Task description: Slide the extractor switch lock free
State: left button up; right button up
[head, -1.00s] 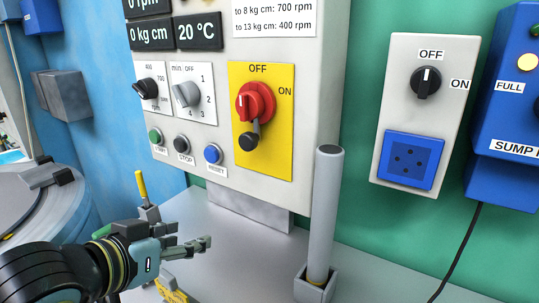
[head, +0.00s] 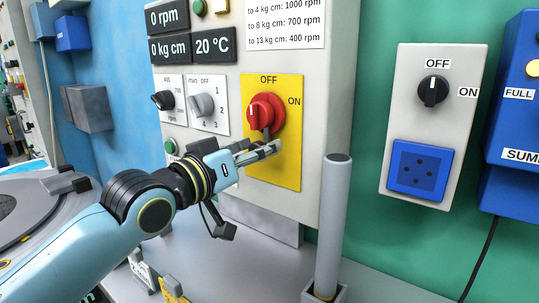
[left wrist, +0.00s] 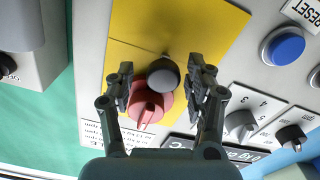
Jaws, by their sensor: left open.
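The red rotary extractor switch (head: 265,112) sits on a yellow plate (head: 285,175) marked OFF and ON, its white pointer line showing. In the left wrist view the switch (left wrist: 147,107) shows with a dark grey round lock knob (left wrist: 164,76) beside it. In the head view my gripper mostly hides the knob. My left gripper (head: 272,148) is just in front of the plate, below the red switch. In the left wrist view its open fingers (left wrist: 161,88) are on either side of the knob, with gaps visible. Whether either finger touches the knob is unclear. My right gripper is not in view.
A grey upright cylinder (head: 333,220) stands in a holder right of the panel. Other dials (head: 202,104) are left of the yellow plate. A blue button (left wrist: 287,47) shows in the wrist view. A second OFF/ON switch box (head: 425,115) hangs on the green wall.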

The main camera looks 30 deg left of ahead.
pick_arm(q)
jog(key=shift+w+d, duration=0.1)
jog(key=shift+w, duration=0.6)
grip_shut()
